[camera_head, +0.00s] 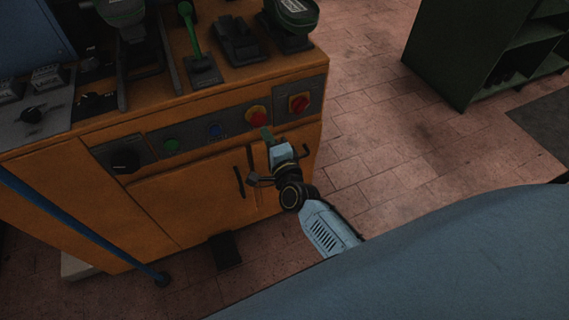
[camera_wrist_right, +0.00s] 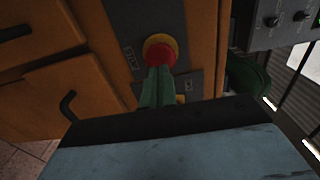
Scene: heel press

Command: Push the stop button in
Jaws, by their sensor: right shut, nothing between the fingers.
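The stop button is a red mushroom head on a yellow ring (camera_head: 257,114), on the grey control strip of the orange machine. It also shows in the right wrist view (camera_wrist_right: 160,54). My right gripper (camera_head: 267,134) is shut and empty, just below and in front of the button. In the right wrist view its green fingertips (camera_wrist_right: 157,78) overlap the button's lower edge; I cannot tell whether they touch it. My left gripper is not in view.
A red knob on a yellow plate (camera_head: 299,102) sits right of the button. Green (camera_head: 171,145) and blue (camera_head: 215,130) buttons and a black knob (camera_head: 125,160) lie left. Door handles (camera_head: 239,182) stick out below. A green shelf (camera_head: 470,60) stands right, with open floor between.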

